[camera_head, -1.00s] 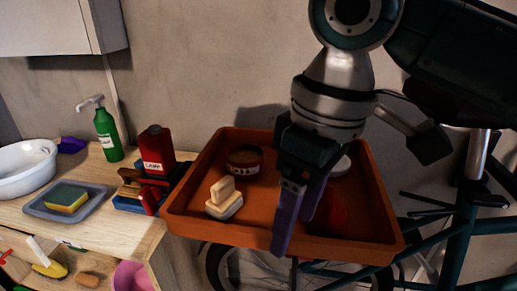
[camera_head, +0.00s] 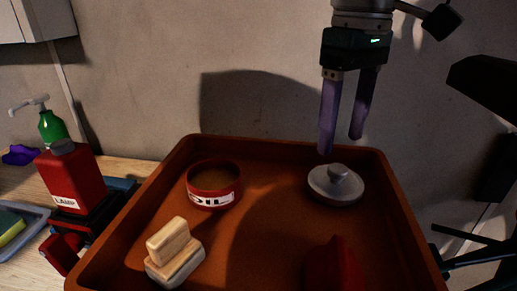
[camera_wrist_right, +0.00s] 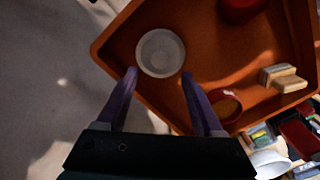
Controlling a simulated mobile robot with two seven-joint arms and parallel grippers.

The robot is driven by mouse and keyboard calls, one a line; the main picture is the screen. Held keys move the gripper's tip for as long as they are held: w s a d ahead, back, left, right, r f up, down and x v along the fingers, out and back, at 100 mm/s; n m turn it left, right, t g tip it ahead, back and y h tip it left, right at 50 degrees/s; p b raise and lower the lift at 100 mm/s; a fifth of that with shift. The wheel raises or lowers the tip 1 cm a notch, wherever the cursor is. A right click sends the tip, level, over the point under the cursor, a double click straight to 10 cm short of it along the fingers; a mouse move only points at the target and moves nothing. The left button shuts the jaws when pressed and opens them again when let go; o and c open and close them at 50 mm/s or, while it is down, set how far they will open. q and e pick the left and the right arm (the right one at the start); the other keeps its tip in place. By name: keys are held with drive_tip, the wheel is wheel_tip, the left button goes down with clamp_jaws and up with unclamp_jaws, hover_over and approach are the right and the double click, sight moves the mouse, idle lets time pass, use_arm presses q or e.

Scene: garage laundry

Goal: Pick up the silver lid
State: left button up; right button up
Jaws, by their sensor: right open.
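The silver lid (camera_head: 336,187) is round with a knob on top and lies in the orange tray (camera_head: 160,165), at its back right in the head view. In the right wrist view the lid (camera_wrist_right: 160,53) shows beyond the fingertips, near a tray wall. My right gripper (camera_head: 341,146) has purple fingers pointing down above the lid, apart from it. It is open and empty; its fingers also show in the right wrist view (camera_wrist_right: 158,76). My left gripper is not in view.
The tray also holds a red tin labelled OIL (camera_head: 214,184), a wooden brush (camera_head: 174,252) and a red object (camera_head: 334,266) in front of the lid. A red bottle (camera_head: 71,178) stands left of the tray. A wall rises behind it.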

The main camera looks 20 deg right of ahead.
sight(339, 168)
drive_tip(key=f, duration=0.4)
drive_tip(key=shift+s, duration=0.35)
drive_tip(key=shift+f, duration=0.55)
clamp_jaws()
